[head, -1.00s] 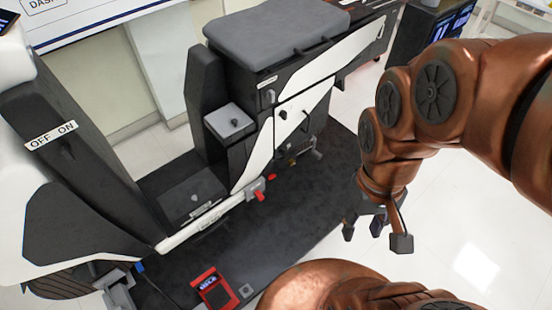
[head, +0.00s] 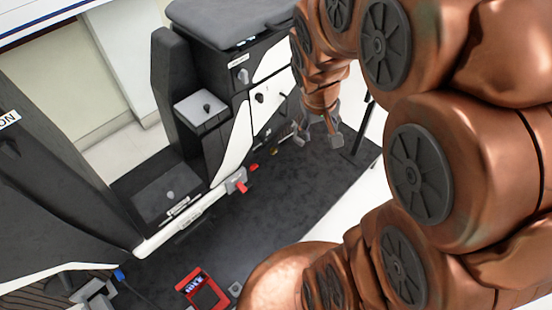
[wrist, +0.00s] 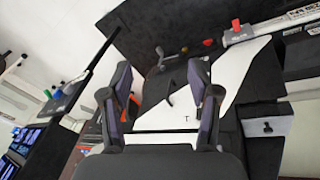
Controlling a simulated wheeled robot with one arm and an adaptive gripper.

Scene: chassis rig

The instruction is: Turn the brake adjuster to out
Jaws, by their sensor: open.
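My gripper (head: 318,139) is in the head view, right of the black scooter-like chassis and above the dark mat. In the wrist view my gripper (wrist: 160,68) has its two fingers apart with nothing between them, facing the white side panel (wrist: 180,138). No legible label marks the brake adjuster, so I cannot tell which control it is. Small controls on the chassis include a labelled knob (head: 242,76), a dark knob on the side panel (head: 260,97), a red lever (head: 240,187) and a red knob (head: 254,167). A grey crank-like lever (wrist: 165,56) shows in the wrist view.
A grey-topped box with a knob (head: 203,108) juts from the chassis. A red tool or case (head: 203,290) lies on the dark mat (head: 300,190). A dark stand with screens (wrist: 35,140) is at left in the wrist view. The mat in front of the chassis is mostly clear.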

